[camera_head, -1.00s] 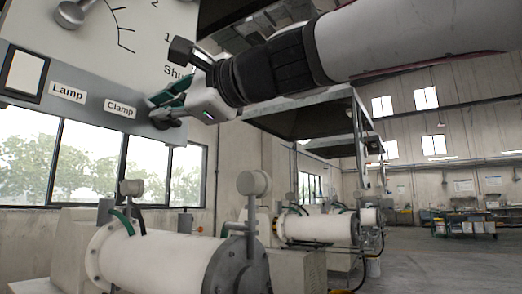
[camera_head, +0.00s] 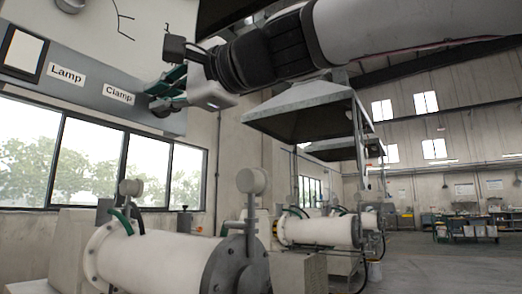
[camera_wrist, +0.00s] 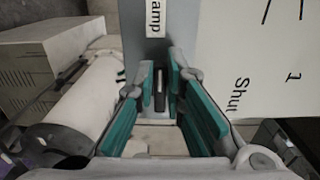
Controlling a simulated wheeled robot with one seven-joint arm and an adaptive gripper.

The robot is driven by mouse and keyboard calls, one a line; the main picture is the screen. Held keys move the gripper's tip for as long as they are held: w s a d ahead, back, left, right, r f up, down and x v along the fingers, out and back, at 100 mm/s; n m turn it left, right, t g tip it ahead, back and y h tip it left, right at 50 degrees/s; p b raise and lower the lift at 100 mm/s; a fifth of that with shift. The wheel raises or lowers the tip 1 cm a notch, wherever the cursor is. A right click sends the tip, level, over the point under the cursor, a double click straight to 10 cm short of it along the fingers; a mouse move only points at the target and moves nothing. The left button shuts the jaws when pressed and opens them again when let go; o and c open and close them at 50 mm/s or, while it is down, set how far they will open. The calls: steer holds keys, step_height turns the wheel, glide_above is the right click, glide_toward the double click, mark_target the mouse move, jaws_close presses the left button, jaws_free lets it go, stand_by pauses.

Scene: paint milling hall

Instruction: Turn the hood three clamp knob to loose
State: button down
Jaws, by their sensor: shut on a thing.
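The Clamp label (camera_head: 118,92) is on the grey lower strip of the white hood panel. My gripper (camera_head: 164,93) reaches in from the upper right to the strip's right end, just right of this label. Its green-padded fingers hide most of the clamp knob in the head view. In the wrist view, the dark clamp knob (camera_wrist: 161,88) stands upright as a narrow bar between the two fingers. My gripper (camera_wrist: 162,92) is shut on it. The knob's pointer position cannot be read.
The Lamp label (camera_head: 66,73) and a pale switch plate (camera_head: 22,53) are left on the strip. A dial knob (camera_head: 70,4) is above. White mill drums (camera_head: 165,265) stand below. Further hoods (camera_head: 305,110) hang behind my arm. Open floor is at far right.

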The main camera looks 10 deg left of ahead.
steer(key=shift+f, duration=0.15)
steer(key=c, duration=1.7)
jaws_free()
steer(key=shift+o, duration=0.2)
steer(key=v, duration=1.2)
